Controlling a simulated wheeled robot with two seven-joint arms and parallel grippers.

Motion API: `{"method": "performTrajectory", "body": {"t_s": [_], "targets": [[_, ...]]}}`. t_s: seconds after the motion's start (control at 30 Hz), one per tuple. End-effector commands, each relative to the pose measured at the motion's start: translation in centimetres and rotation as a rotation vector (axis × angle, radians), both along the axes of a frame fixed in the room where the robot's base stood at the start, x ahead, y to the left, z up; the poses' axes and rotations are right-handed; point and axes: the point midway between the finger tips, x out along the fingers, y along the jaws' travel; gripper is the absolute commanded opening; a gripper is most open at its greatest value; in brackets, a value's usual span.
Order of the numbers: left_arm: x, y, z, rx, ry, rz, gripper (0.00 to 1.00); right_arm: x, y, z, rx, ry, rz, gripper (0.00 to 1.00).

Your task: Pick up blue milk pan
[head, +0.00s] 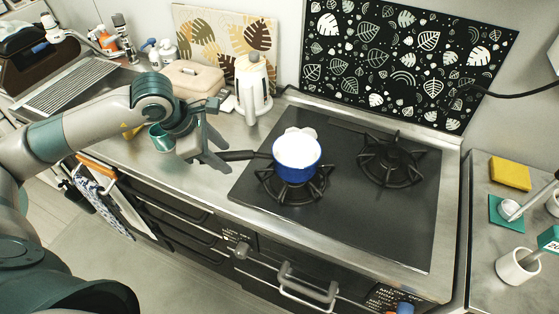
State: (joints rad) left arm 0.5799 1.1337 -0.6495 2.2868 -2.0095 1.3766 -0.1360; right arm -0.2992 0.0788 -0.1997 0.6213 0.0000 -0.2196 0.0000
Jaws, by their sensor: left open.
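The blue milk pan (297,169) sits on the left burner (293,188) of the black gas hob. It has a white inside, and its dark handle (240,155) points left toward my gripper. My left gripper (222,150) is open, with its fingers close to the outer end of the handle. I cannot tell whether a finger touches the handle. My right gripper is not in view.
A teal mug (161,138) is beside my left wrist. The right burner (391,155) is empty. A yellow sponge (510,173) lies on the right counter.

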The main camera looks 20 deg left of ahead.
Motion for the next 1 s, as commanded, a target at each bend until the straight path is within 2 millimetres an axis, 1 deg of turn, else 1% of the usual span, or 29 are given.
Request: {"method": "performTrajectory", "body": {"t_s": [0.17, 0.4, 0.5, 0.6, 1.0], "targets": [[0.2, -0.4, -0.4, -0.002, 0.003, 0.001, 0.45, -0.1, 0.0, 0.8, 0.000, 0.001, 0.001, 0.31], [0.9, -1.5, -2.4, -0.002, 0.005, 0.000, 0.45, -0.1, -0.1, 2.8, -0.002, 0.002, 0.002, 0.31], [1.4, -1.7, -3.6, -0.002, 0.005, 0.001, 0.45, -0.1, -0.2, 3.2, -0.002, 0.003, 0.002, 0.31], [1.6, -1.8, -4.3, -0.001, 0.001, 0.001, 0.45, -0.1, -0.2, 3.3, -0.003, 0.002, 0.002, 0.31], [1.7, -1.8, -4.6, 0.000, 0.000, 0.001, 0.45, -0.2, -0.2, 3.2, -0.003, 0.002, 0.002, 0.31]]}}
